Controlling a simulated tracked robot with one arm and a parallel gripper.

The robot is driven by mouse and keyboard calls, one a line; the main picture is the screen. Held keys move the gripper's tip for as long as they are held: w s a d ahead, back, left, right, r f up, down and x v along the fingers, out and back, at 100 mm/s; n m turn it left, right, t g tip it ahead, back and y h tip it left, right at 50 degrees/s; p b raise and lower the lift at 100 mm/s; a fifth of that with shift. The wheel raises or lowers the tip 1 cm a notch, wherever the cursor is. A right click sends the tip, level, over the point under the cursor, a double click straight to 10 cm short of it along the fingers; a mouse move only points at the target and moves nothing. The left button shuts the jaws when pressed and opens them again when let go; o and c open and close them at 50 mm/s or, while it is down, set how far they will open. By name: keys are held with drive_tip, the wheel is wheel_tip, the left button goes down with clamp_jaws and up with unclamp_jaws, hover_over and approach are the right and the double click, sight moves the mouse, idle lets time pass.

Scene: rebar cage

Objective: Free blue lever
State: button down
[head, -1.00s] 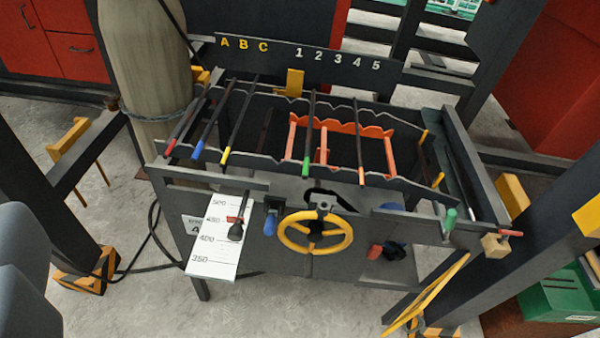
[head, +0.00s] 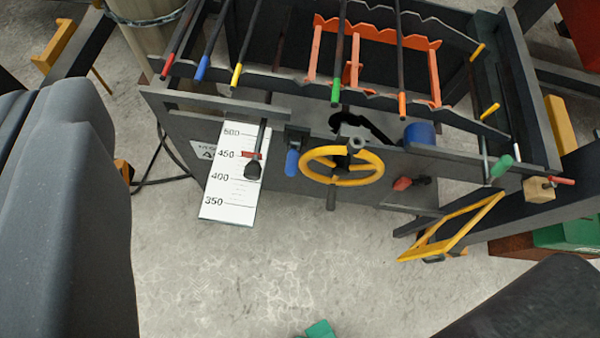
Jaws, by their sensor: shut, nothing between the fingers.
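The blue lever (head: 292,162) hangs on the front of the dark rebar-cage bench, left of the yellow handwheel (head: 341,179). Its blue grip points down below a small dark bracket (head: 297,138). The lever stands just right of the white scale plate (head: 229,190), apart from it. I cannot tell how the bracket holds it. My gripper's fingers do not show in this view; large dark parts at the left edge and lower right corner seem to be mine.
Coloured-tip bars (head: 203,62) lie over the bench above an orange frame (head: 433,75). A black-knobbed rod (head: 254,170) hangs before the scale. A blue cylinder (head: 420,133), red handle (head: 402,184) and yellow frame (head: 450,228) are to the right. The floor in front is mostly clear.

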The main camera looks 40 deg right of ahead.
drive_tip(key=w+d+f+m+g+p, duration=0.3)
drive_tip(key=w+d+f+g+p, duration=0.25)
drive_tip(key=w+d+f, duration=0.45)
drive_tip(key=w+d+f+m+g+p, duration=0.1)
drive_tip(key=d+f+m+g+p, duration=0.1)
drive_tip(key=f, duration=0.6)
drive_tip(key=w+d+f+m+g+p, duration=0.1)
drive_tip(key=d+f+m+g+p, duration=0.1)
drive_tip(key=d+f+p, duration=0.2)
wheel_tip(320, 180, down, 6)
drive_tip(key=d, duration=0.3)
drive_tip(key=shift+w+r+p, duration=0.2)
drive_tip(key=shift+r+p, duration=0.05)
drive_tip(key=shift+p, duration=0.1)
drive_tip(key=p, duration=0.1)
hover_over(294, 154)
drive_tip(key=f, duration=1.1)
drive_tip(key=shift+s+d+f, duration=0.1)
drive_tip(key=shift+s+d, duration=0.2)
drive_tip(key=shift+s, duration=0.05)
drive_tip(key=shift+s+a+f+p, duration=0.15)
drive_tip(key=shift+a+f, duration=0.05)
drive_tip(key=shift+f, duration=0.25)
drive_tip(key=shift+s+a+f+p, duration=0.15)
drive_tip(key=shift+a+f, duration=0.05)
drive_tip(key=shift+f, duration=0.2)
